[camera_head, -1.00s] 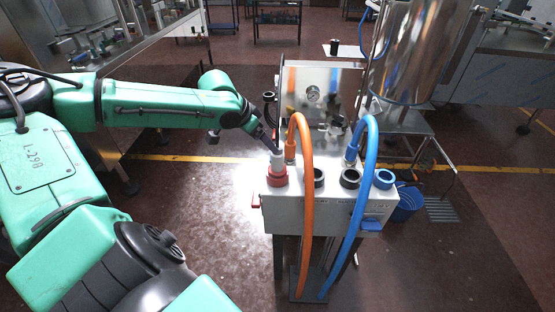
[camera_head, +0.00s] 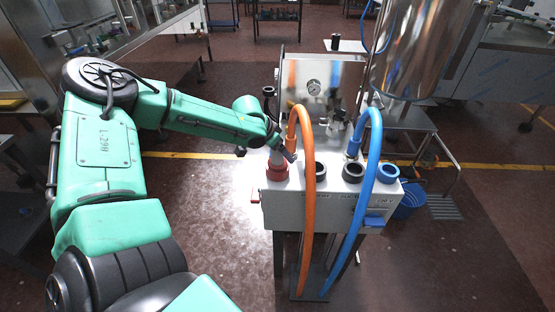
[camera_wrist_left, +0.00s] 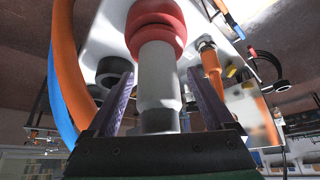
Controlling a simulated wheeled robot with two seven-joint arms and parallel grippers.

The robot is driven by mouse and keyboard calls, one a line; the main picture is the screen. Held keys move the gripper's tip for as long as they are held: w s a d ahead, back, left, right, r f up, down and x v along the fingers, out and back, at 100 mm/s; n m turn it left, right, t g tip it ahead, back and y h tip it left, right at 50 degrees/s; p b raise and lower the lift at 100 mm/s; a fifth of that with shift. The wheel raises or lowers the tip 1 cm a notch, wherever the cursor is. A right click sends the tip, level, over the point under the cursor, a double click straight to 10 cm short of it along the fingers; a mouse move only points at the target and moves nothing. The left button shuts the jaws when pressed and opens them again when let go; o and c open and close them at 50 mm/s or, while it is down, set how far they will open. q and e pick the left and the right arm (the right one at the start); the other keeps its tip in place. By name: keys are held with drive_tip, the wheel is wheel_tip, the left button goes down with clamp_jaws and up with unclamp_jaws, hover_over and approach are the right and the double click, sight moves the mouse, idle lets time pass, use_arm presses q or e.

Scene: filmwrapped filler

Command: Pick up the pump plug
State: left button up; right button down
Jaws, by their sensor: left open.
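The pump plug is a grey cylinder (camera_head: 275,158) standing upright in a red collar (camera_head: 277,172) at the left end of the white pump box (camera_head: 330,211). In the left wrist view the grey plug body (camera_wrist_left: 157,78) lies between my two fingers, with the red collar (camera_wrist_left: 154,25) beyond the tips. My left gripper (camera_head: 288,153) is open at the plug; the wrist view shows its fingers (camera_wrist_left: 161,75) on either side with gaps. Its far finger is partly hidden in the head view. My right gripper is not in view.
An orange hose (camera_head: 307,220) and a blue hose (camera_head: 353,220) arch in front of the box, the orange one close to my gripper. Black sockets (camera_head: 352,172) and a blue socket (camera_head: 387,173) sit on top.

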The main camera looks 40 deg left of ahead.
use_arm(q)
drive_tip(key=shift+w+d+f, duration=0.1)
drive_tip(key=shift+w+f, duration=0.1)
drive_tip(key=shift+f, duration=0.1)
drive_tip(key=shift+s, duration=0.1)
drive_tip(key=c, duration=1.4)
drive_tip(key=shift+r, duration=0.15)
